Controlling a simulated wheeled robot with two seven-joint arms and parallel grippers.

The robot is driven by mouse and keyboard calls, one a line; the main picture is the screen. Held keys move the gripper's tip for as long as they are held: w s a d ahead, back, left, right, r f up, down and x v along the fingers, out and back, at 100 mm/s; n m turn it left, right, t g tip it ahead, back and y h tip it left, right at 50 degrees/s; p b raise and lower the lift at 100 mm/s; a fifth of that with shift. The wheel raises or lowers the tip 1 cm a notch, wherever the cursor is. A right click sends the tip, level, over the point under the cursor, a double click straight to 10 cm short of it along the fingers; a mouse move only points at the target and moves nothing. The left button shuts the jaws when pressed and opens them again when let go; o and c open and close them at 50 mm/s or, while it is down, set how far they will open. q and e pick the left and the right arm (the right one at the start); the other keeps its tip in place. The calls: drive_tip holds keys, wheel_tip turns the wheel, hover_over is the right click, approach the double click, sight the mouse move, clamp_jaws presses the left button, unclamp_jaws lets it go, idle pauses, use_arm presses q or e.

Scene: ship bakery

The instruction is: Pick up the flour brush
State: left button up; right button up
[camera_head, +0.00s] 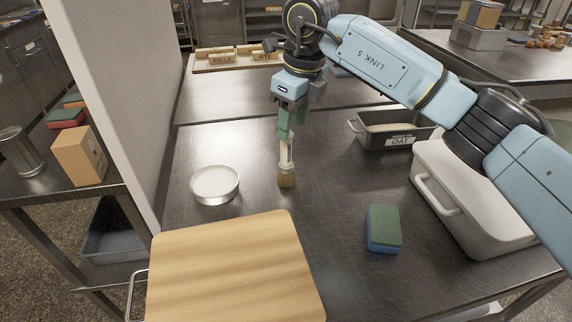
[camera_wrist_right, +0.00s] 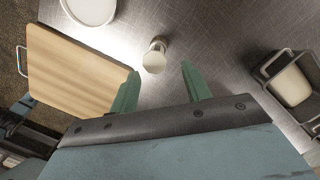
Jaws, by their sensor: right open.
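The flour brush (camera_head: 286,172) stands upright on the steel table, pale handle up and tan bristles down. My right gripper (camera_head: 285,130) is above it, pointing down, its green fingers overlapping the handle's top in the head view. In the right wrist view the brush (camera_wrist_right: 154,58) is seen nearly end-on, just ahead of the gap between the fingertips. There my right gripper (camera_wrist_right: 158,76) is open with nothing between its fingers. From these views I cannot tell how much height separates fingertips and handle. My left gripper is not in view.
A round white dish (camera_head: 215,184) stands left of the brush, and a wooden board (camera_head: 235,270) lies in front. A green-and-blue sponge (camera_head: 384,229), a grey tin (camera_head: 366,141) and a white lidded bin (camera_head: 470,205) are to the right. A pale wall (camera_head: 115,90) borders the left.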

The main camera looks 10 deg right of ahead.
hover_over(286, 160)
drive_tip(key=w, duration=0.1)
wheel_tip(286, 160, down, 4)
drive_tip(key=shift+d+f+b, duration=0.15)
drive_tip(key=shift+b, duration=0.25)
drive_tip(key=shift+w+f, duration=0.1)
drive_tip(key=shift+f, duration=0.35)
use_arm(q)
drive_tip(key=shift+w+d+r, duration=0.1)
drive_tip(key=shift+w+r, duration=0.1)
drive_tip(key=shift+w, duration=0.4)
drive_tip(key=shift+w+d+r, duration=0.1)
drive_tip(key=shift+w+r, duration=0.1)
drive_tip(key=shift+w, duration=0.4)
use_arm(e)
drive_tip(key=c, duration=0.9)
